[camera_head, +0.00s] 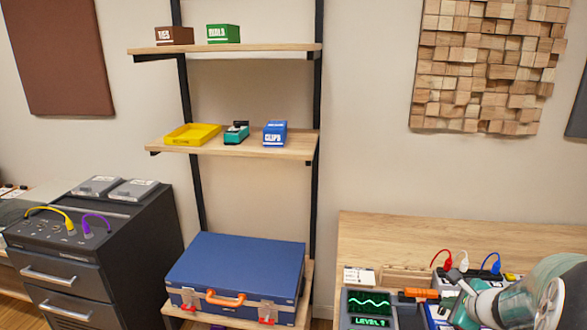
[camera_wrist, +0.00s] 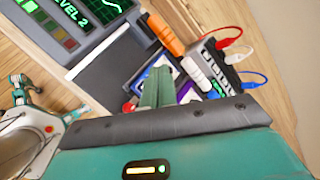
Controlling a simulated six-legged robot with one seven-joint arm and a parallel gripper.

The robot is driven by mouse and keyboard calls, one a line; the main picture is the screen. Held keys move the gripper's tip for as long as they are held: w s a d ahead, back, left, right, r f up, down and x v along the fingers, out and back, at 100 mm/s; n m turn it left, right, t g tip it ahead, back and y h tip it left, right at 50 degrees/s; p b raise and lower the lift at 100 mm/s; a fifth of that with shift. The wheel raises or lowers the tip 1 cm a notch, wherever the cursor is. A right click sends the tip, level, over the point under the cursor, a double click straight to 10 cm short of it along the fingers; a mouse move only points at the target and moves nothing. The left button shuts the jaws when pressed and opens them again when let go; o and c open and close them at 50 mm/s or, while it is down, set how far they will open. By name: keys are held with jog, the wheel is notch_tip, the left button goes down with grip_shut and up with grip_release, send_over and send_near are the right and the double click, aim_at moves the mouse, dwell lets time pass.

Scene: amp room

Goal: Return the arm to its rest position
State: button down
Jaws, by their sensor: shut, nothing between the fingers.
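My arm reaches over the wooden desk (camera_head: 400,238) at the lower right of the head view, a white and teal shape cut off by the picture edge. In the wrist view my gripper (camera_wrist: 156,88) shows as teal fingers closed together with nothing held. The fingers point at a cluster of small devices on the desk. Their distance from these devices is hard to judge. A green-screened meter (camera_head: 369,308) stands left of the arm; it also shows in the wrist view (camera_wrist: 95,12).
Red, white and blue plugs stand in a black socket block (camera_head: 466,271) close to the arm. Left of the desk, shelves hold a yellow tray (camera_head: 190,141), small boxes and a blue case (camera_head: 238,262). A dark drawer cabinet (camera_head: 120,245) stands further left.

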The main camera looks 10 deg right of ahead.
jog(key=s+a+r+n+g+y, duration=0.1)
jog(key=a+r+n, duration=0.2)
jog(key=a+n, duration=0.3)
jog(key=s+a+r+n+y, duration=0.1)
jog(key=s+a+r+n, duration=0.15)
jog(key=a, duration=0.55)
jog(key=a+r+n+g+y, duration=0.1)
jog(key=a+r+n, duration=0.3)
jog(key=a+n, duration=0.3)
jog(key=s+a+r+n+h, duration=0.1)
jog(key=s+a+n, duration=0.2)
jog(key=s+n, duration=0.2)
jog(key=s+a+r+n+g+h, duration=0.1)
jog(key=s+a+r+n, duration=0.1)
jog(key=s+a+n, duration=0.2)
jog(key=s+n, duration=0.1)
jog(key=s, duration=0.2)
jog(key=shift+s+a+r+n+g+h, duration=0.15)
jog(key=shift+s+r+n+g+h, duration=0.15)
jog(key=shift+s+n+h, duration=0.1)
